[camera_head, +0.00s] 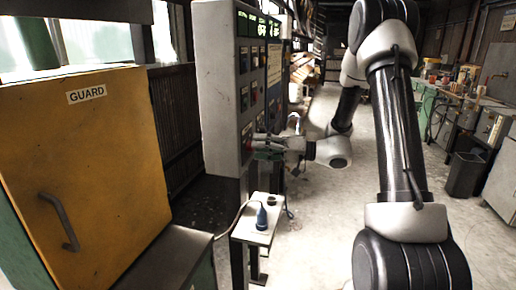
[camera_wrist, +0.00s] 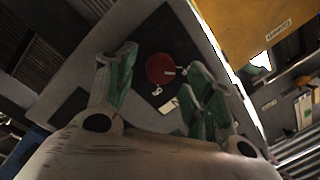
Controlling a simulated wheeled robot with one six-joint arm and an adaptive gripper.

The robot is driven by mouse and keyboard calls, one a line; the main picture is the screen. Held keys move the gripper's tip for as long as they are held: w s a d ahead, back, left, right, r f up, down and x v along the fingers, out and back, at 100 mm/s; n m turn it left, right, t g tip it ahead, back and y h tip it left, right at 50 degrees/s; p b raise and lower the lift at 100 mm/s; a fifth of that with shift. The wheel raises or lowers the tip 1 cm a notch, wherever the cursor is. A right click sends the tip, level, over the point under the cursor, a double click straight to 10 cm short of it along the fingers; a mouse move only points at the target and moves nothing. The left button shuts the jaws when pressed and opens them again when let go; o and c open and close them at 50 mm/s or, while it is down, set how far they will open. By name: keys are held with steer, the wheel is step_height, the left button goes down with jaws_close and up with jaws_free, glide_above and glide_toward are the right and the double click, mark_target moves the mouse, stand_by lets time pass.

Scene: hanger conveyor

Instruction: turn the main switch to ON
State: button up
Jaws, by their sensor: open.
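My gripper (camera_head: 264,147) is at the lower part of the grey control cabinet (camera_head: 220,90) in the head view, close to its panel side. In the wrist view my gripper (camera_wrist: 161,61) is open, with its two green-padded fingers spread apart. A round red part (camera_wrist: 161,68) shows between the fingers on a dark plate; it appears to be the main switch. A small pale tag (camera_wrist: 169,105) and a small metal piece lie just below it. The fingers do not visibly grip it. I cannot read the switch position, and the gripper hides this area in the head view.
A yellow guard cabinet (camera_head: 105,150) with a handle stands at left. A small white stand (camera_head: 252,236) with a blue corded device (camera_head: 262,217) is below my gripper. Workbenches (camera_head: 472,120) and a dark bin (camera_head: 466,174) line the right.

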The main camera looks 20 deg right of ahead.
steer(key=shift+w+a, duration=0.25)
steer(key=shift+a, duration=0.3)
steer(key=shift+c, duration=0.3)
steer(key=c, duration=1)
steer(key=shift+o, duration=0.2)
